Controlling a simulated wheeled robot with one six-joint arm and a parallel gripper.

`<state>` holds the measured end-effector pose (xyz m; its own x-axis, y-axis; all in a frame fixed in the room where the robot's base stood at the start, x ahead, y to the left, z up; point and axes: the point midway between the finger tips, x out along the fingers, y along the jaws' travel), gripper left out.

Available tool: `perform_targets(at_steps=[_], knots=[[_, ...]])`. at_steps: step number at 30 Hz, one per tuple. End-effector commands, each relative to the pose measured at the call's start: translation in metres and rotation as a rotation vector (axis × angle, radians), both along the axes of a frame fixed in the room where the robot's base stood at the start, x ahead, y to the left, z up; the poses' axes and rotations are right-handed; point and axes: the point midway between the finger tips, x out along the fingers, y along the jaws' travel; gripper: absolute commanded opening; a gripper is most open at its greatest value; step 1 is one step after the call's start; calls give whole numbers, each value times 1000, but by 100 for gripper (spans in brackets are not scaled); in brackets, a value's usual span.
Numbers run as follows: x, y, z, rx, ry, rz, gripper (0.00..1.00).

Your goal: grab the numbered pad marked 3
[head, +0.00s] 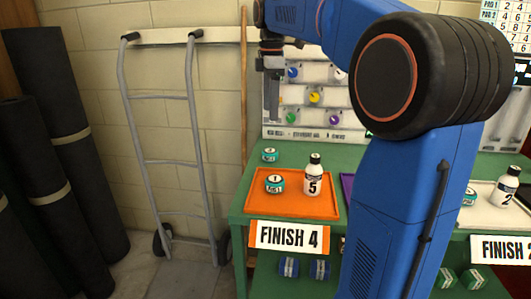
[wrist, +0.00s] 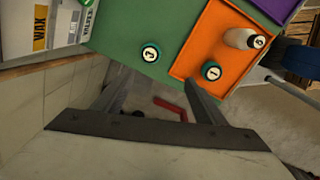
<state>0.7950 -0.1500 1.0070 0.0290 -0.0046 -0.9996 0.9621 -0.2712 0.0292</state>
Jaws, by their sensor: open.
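The pad marked 3 (wrist: 150,53) is a small round teal pad with a white top. It lies on the green bench top just off the orange tray's edge; in the head view it shows behind the tray (head: 270,155), its number too small to read. My gripper (head: 271,112) points down, open and empty, in the air above the bench's back left. In the wrist view my two fingers (wrist: 154,88) are spread apart, and the pad appears beyond their tips, not between them.
A similar pad marked 1 (head: 275,184) and a white bottle marked 5 (head: 313,175) stand on the orange tray (head: 290,208). A hand truck (head: 160,150) stands at left. The bench around the pad looks clear.

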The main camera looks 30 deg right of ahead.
Motion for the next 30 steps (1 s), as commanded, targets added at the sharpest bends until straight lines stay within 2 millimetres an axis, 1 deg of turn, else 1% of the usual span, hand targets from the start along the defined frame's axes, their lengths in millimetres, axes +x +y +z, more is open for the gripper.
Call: perform_targets(at_steps=[1, 3, 7, 10, 14, 24, 27, 30], knots=[[9, -4, 2, 0, 8, 27, 65], [16, -7, 5, 1, 18, 62, 65], [22, -10, 6, 3, 28, 97, 65], [23, -11, -1, 3, 31, 104, 65], [22, -11, -22, 4, 32, 104, 65], [22, -11, -82, 3, 31, 103, 65], [22, -11, -98, 3, 31, 103, 65], [22, -11, -108, 3, 30, 103, 65]])
